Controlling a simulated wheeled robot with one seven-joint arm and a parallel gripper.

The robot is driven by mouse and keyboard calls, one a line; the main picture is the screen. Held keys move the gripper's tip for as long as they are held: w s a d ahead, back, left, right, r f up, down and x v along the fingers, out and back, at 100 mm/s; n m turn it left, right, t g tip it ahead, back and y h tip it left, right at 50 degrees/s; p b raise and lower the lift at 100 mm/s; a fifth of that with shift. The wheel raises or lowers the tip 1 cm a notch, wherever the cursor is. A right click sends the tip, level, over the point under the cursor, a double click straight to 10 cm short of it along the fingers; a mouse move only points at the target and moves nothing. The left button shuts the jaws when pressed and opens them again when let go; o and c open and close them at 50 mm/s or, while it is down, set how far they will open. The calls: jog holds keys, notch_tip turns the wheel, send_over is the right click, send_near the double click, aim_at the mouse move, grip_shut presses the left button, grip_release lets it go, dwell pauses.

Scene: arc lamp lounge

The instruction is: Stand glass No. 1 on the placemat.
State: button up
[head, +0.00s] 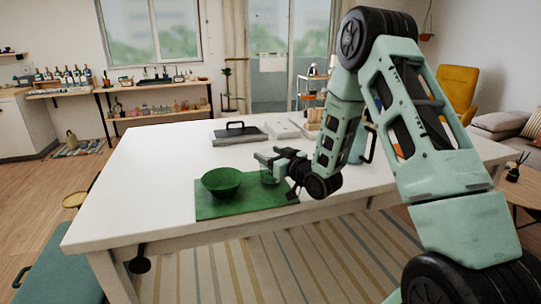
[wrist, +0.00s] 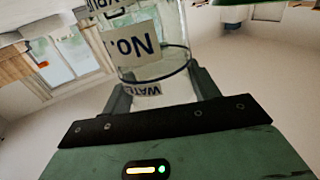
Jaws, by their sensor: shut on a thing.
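A clear glass (wrist: 165,70) with a pale label reading "No." fills the middle of the wrist view; the digit cannot be read. My gripper (wrist: 160,88) is shut on it, one finger on each side. In the head view my gripper (head: 268,164) comes in from the right, and the glass (head: 269,178) shows faintly between its fingers. The glass looks upright over the right part of the green placemat (head: 250,206). I cannot tell whether its base touches the mat.
A green bowl (head: 222,181) stands on the left part of the placemat, close to the glass. A dark tray with a handle (head: 238,134) and pale flat items (head: 283,129) lie farther back on the white table (head: 150,175). The table's left side is clear.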

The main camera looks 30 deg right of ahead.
jog(key=shift+f, duration=0.2)
jog(key=o, duration=1.4)
jog(key=shift+r, duration=0.1)
jog(key=shift+r, duration=0.15)
